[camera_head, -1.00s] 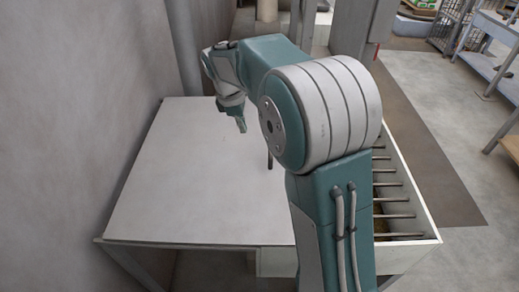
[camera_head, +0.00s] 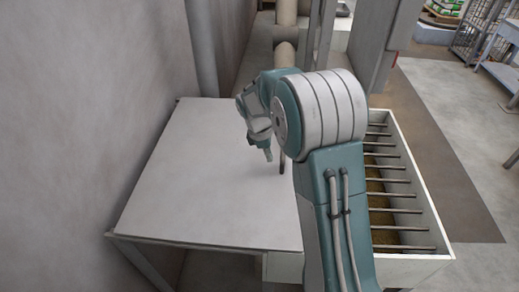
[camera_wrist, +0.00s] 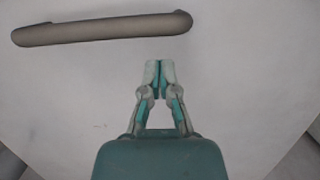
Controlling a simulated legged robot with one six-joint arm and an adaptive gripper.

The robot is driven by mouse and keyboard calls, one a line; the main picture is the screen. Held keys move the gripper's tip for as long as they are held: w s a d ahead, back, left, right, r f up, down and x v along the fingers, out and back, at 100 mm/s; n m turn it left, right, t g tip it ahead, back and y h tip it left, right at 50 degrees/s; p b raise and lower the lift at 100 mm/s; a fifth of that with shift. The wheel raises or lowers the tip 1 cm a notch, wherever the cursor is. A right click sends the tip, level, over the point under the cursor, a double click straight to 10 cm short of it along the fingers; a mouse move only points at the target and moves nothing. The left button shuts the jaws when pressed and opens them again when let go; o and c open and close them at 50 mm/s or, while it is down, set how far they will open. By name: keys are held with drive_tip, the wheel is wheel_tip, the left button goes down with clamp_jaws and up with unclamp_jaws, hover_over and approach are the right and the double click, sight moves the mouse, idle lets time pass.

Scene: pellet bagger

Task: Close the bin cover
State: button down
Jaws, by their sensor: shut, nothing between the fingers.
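The bin cover (camera_head: 200,185) is a wide, flat, pale panel on the left. It lies level, beside the uncovered right part of the bin (camera_head: 415,262). My arm hides where the panel meets that opening. A dark bar handle (camera_head: 283,166) stands on the cover near my arm. In the wrist view, the grey handle (camera_wrist: 100,28) crosses the upper left. My gripper (camera_head: 267,156) is over the cover, just left of the handle in the head view. In the wrist view, my gripper (camera_wrist: 160,65) has its fingers together and empty, with a gap in the picture between tips and handle.
Several metal bars (camera_head: 390,181) cross the bin's opening, with yellowish pellets (camera_head: 387,204) below. A grey wall (camera_head: 80,110) runs close along the cover's left side. A pipe (camera_head: 286,40) and a grey post (camera_head: 395,45) stand behind. Open floor (camera_head: 440,110) lies to the right.

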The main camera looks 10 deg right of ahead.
drive_tip(key=shift+s+d+r, duration=0.15)
drive_tip(key=shift+s+d, duration=0.15)
drive_tip(key=shift+d, duration=0.25)
drive_tip(key=shift+d, duration=0.15)
drive_tip(key=s+d, duration=0.4)
drive_tip(key=d, duration=0.9)
drive_tip(key=s+d, duration=0.5)
drive_tip(key=d, duration=0.7)
drive_tip(key=s+d, duration=0.4)
drive_tip(key=d, duration=0.9)
drive_tip(key=shift+s+d, duration=0.2)
drive_tip(key=shift+d, duration=0.1)
